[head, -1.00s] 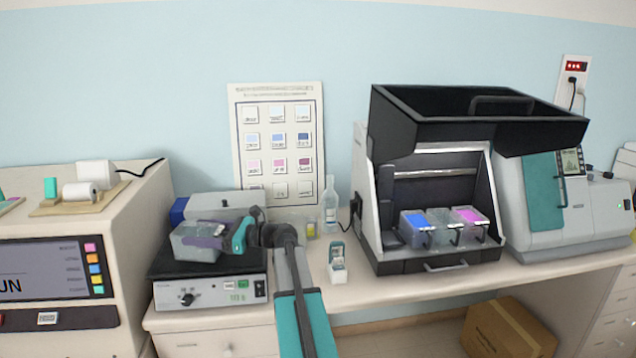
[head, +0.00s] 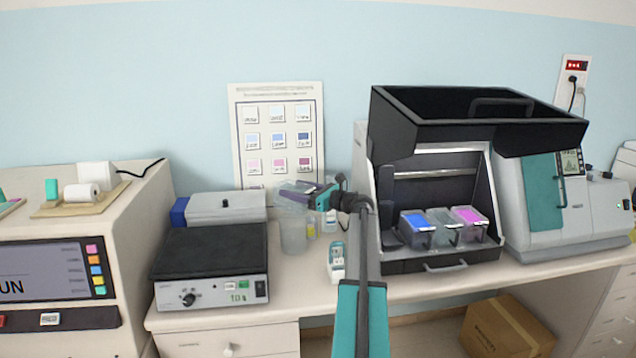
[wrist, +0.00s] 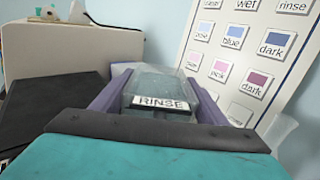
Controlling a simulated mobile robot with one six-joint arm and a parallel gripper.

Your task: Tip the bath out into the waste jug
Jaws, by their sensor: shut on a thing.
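My gripper (head: 303,189) is shut on a clear bath (head: 286,201), held up in the air near the back of the bench. In the wrist view the bath (wrist: 163,84) sits between my two purple fingers (wrist: 158,100), with a white RINSE label facing the camera. A clear jug (head: 293,237) stands on the bench right of the hotplate, below the bath. The bath appears over or close to the jug's mouth; the overlap hides the exact gap. Whether liquid is leaving the bath cannot be told.
The black-topped hotplate (head: 210,252) is bare. The open stainer (head: 440,262) holds blue, clear and pink baths. A colour chart (head: 240,135) hangs behind.

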